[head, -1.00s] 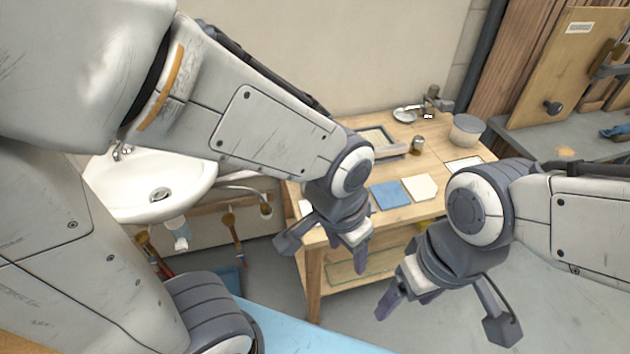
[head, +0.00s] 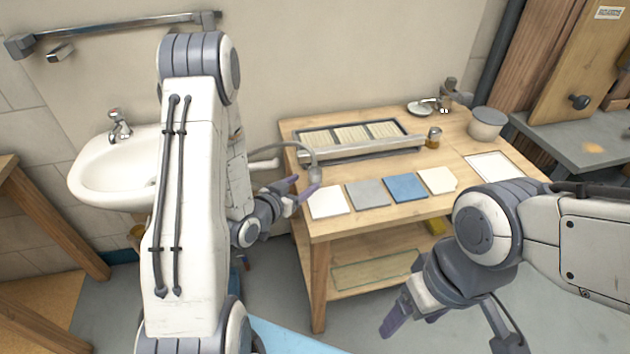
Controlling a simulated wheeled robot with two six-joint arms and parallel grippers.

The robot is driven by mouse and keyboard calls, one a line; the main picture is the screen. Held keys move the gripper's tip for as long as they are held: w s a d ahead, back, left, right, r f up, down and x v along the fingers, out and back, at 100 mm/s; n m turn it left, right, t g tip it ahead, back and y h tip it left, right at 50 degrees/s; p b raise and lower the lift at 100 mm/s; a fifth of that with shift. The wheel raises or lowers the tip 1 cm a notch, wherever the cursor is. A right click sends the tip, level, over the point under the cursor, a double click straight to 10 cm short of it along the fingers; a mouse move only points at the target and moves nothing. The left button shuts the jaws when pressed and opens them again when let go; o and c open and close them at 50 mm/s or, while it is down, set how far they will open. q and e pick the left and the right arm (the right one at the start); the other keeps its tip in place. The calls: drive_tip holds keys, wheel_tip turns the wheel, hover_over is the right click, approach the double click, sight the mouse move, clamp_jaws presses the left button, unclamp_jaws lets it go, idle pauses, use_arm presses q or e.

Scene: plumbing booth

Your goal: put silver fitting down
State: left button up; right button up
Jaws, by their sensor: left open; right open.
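My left gripper (head: 305,188) is open at the left front edge of the wooden table, beside the white pad. A small silver-grey piece (head: 315,174) shows just beyond its fingertips, at the lower end of a thin curved grey line; I cannot tell whether it touches the fingers or is the silver fitting. On the table lie a white pad (head: 328,202), a grey pad (head: 368,194), a blue pad (head: 406,187) and a cream pad (head: 438,180). My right gripper (head: 412,318) is open, low in front of the table, with nothing visible between its fingers.
The wooden table (head: 390,218) also holds a compartmented tray (head: 410,127), a small silver-and-amber jar (head: 433,140), a grey tub (head: 487,124), a tap-like piece (head: 448,92) and a white framed panel (head: 492,168). A white sink (head: 100,180) is left of my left arm.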

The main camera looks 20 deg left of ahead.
sight(312, 177)
use_arm(q)
drive_tip(key=shift+f+b+x, duration=0.25)
drive_tip(key=shift+b+x, duration=1)
drive_tip(key=shift+b, duration=1.2)
drive_tip(key=shift+w+d, duration=0.15)
drive_tip(key=shift+w, duration=0.7)
drive_tip(key=shift+x, duration=3)
drive_tip(key=shift+r, duration=0.1)
clamp_jaws()
